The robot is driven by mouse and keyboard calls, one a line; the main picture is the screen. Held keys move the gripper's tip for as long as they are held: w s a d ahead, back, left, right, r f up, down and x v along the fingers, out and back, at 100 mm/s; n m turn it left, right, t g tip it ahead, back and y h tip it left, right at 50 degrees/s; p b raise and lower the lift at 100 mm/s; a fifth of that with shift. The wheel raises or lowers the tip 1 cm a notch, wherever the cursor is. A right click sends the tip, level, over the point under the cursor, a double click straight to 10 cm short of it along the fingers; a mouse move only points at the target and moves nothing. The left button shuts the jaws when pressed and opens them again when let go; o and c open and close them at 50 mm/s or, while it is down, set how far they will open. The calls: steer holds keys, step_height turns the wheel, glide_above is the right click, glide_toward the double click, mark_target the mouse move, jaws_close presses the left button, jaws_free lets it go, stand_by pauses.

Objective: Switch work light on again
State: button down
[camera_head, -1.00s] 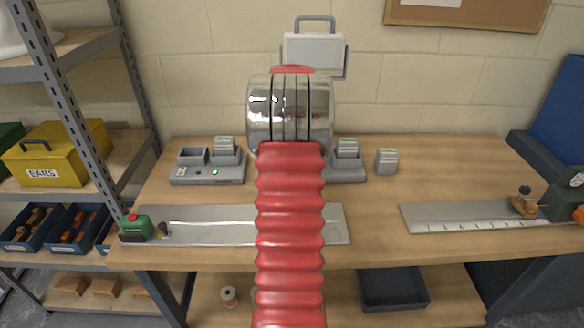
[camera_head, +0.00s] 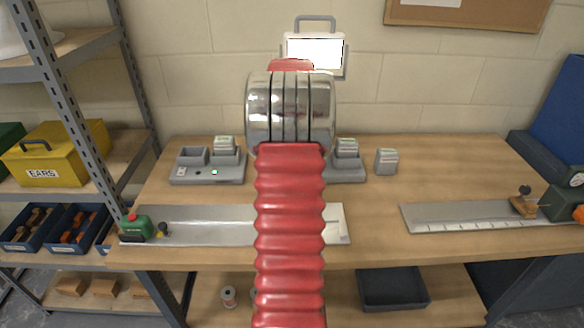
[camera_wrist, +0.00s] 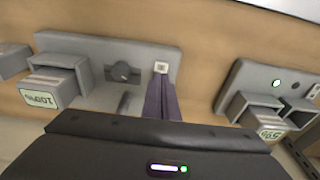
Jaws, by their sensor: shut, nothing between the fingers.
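The work light (camera_head: 314,52) stands at the back against the wall with its panel glowing bright white. My gripper (camera_wrist: 160,82) shows in the wrist view as a purple finger pair, closed and empty. Its tips are at a small white switch (camera_wrist: 161,66) on a grey charger dock (camera_wrist: 100,48); I cannot tell whether they touch it. This dock also carries a dark knob (camera_wrist: 123,72) and a battery (camera_wrist: 48,84). In the head view my arm hides the gripper, the switch and part of that dock (camera_head: 347,173).
A second dock (camera_head: 207,174) with a green lamp and a battery stands to the left. Metal plates (camera_head: 470,215) lie on the bench. A shelf with a yellow box (camera_head: 57,155) is at left.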

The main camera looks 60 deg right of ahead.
steer(key=shift+r, duration=1.95)
steer(key=shift+w, duration=0.1)
steer(key=shift+f, duration=0.35)
steer(key=w+a+r+n+t, duration=0.1)
steer(key=w+a+n, duration=0.2)
steer(key=a, duration=1.4)
steer(key=w+a+r+n, duration=0.1)
steer(key=w+a+n, duration=0.1)
steer(key=a, duration=1.4)
steer(key=s+a+r+n+t, duration=0.1)
steer(key=a+n, duration=0.1)
steer(key=a, duration=0.6)
steer(key=s+a+r+n+t+y, duration=0.1)
steer(key=s+a+r+n, duration=0.1)
steer(key=a, duration=0.7)
steer(key=s+a+r+n+t, duration=0.1)
steer(key=s+a+n, duration=0.1)
steer(key=a, duration=0.7)
steer(key=shift+r+n+t+y, duration=0.15)
steer(key=shift+n+t+y, duration=0.2)
steer(key=shift+n, duration=0.45)
